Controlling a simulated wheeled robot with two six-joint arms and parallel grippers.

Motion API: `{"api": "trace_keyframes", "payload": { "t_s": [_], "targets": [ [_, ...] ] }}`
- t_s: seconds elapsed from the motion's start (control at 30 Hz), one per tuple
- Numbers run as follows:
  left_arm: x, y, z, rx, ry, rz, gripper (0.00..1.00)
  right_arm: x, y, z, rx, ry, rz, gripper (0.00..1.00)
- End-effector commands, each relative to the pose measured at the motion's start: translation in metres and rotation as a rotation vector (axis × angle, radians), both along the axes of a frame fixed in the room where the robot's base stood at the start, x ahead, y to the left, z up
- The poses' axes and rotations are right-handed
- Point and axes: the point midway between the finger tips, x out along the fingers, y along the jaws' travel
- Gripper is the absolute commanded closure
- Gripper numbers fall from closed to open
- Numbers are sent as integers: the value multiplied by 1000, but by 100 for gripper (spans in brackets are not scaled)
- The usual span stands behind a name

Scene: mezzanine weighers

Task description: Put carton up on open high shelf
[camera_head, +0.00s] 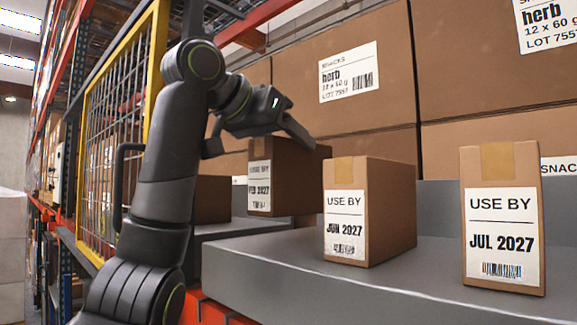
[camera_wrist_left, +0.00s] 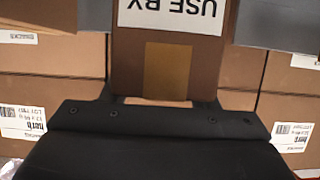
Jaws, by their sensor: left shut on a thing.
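My left gripper (camera_head: 258,143) reaches in from the left and is shut on a brown carton (camera_head: 293,180) labelled USE BY FEB 2027, from above. In the left wrist view the carton's tape (camera_wrist_left: 170,70) and part of its upside-down label (camera_wrist_left: 170,14) show between the fingers. The carton looks upright; whether its base touches anything is hard to tell. A JUN 2027 carton (camera_head: 390,212) and a JUL 2027 carton (camera_head: 503,215) stand upright on the grey shelf surface (camera_head: 290,262) to its right. My right gripper is not in view.
A darker brown carton (camera_head: 212,200) stands behind my left arm. Large herb snack boxes (camera_head: 345,80) are stacked at the back. A yellow-framed mesh gate (camera_head: 110,130) stands at the left. Orange rack beams (camera_head: 265,18) cross above.

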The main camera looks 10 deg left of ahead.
Motion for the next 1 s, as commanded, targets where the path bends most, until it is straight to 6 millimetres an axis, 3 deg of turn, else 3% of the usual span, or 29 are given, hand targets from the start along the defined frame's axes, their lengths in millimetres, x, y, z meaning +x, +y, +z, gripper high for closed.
{"api": "trace_keyframes", "payload": {
  "t_s": [0.23, 0.53, 1.0],
  "targets": [
    [0, 0, -11, 0, -3, 1, 99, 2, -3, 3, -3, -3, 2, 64],
    [-1, 0, -39, 0, -4, -1, 99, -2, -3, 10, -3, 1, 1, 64],
    [-1, 0, -47, -1, -3, 0, 99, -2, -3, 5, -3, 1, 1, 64]
  ]
}}
